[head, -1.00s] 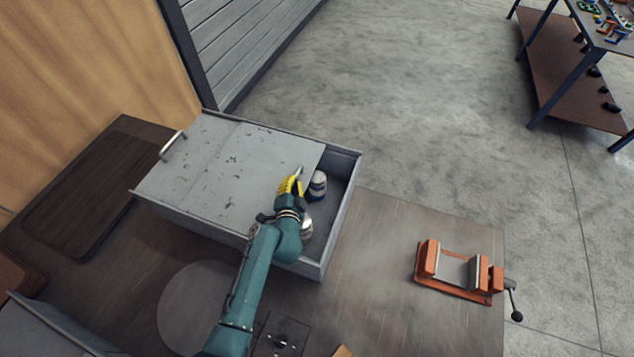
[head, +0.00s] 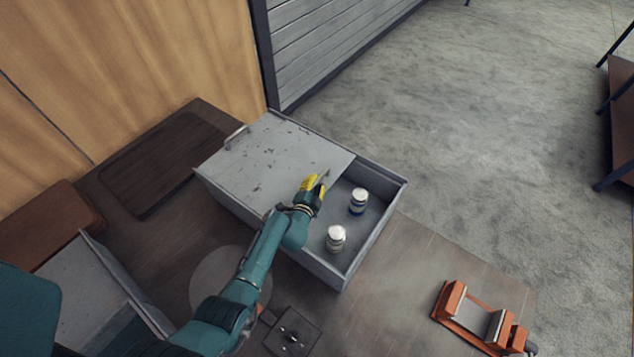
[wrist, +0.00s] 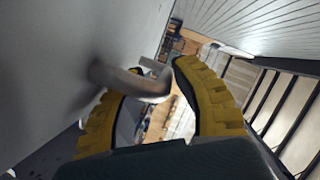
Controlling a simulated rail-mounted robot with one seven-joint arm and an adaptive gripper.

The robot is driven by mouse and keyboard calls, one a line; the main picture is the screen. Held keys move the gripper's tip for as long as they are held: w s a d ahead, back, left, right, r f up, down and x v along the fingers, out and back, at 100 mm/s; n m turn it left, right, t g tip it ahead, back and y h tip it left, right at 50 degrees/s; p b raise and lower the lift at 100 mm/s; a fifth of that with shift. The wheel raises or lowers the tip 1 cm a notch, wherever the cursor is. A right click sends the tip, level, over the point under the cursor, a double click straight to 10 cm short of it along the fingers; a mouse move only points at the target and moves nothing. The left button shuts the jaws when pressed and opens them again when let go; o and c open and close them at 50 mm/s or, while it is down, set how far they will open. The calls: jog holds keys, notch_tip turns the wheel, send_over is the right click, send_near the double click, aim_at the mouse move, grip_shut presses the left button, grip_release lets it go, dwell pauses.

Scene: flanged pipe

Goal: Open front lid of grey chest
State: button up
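The grey chest (head: 375,245) stands on the bench with its right part uncovered. Its scuffed flat lid (head: 275,155) covers the left and back part. My gripper (head: 318,180), with yellow fingers, is at the lid's right edge, by a small metal handle (head: 324,176). In the wrist view, the blurred handle (wrist: 135,82) reaches across the left finger into the space between the fingers (wrist: 158,85). The fingers stand apart with a gap showing. The handle seems to touch the left finger; whether it touches the right one I cannot tell.
Two white-capped jars, a nearer one (head: 336,238) and a farther one (head: 358,202), stand inside the uncovered part. Another handle (head: 236,137) is at the chest's far left. An orange vise (head: 478,318) is at the bench's right. A wooden wall (head: 130,60) rises behind left.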

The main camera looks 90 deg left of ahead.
jog(key=shift+o, duration=0.9)
jog(key=shift+a+r, duration=0.1)
jog(key=v, duration=1.2)
